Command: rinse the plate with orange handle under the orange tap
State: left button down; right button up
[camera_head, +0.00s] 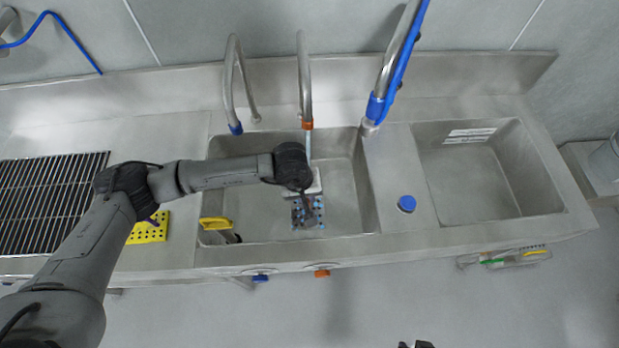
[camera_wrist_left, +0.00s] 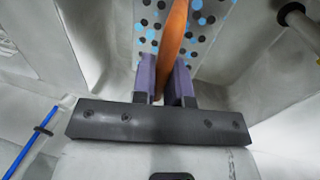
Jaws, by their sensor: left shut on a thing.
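The plate (camera_head: 308,214), grey with blue and dark dots, is in the left sink basin below the orange tap (camera_head: 304,75), which has an orange collar. A pale blue stream runs down from this tap towards my left gripper and the plate. My left gripper (camera_head: 303,190) is over the basin, its fingers mostly hidden in the head view. In the left wrist view, my left gripper (camera_wrist_left: 165,82) is shut on the orange handle (camera_wrist_left: 173,38), with the dotted plate (camera_wrist_left: 207,22) behind it.
A blue-collared tap (camera_head: 231,80) and a blue hose (camera_head: 405,55) flank the orange tap. A yellow-handled item (camera_head: 215,223) is at the basin's left front. A yellow plate (camera_head: 150,231) lies beside the drying rack (camera_head: 45,205). The right basin (camera_head: 490,180) looks empty.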

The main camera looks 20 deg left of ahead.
dwell(0.4)
pick_arm(q)
jog(key=shift+r, duration=0.15)
jog(key=shift+s+d+r+p, duration=0.2)
jog(key=shift+s+r+p, duration=0.2)
jog(key=shift+s+r, duration=0.05)
jog(key=s+r+p, duration=0.1)
jog(key=s, duration=0.1)
jog(key=s+d+r, duration=0.1)
jog(key=s+r, duration=0.1)
jog(key=shift+p, duration=0.35)
jog(key=shift+w, duration=0.1)
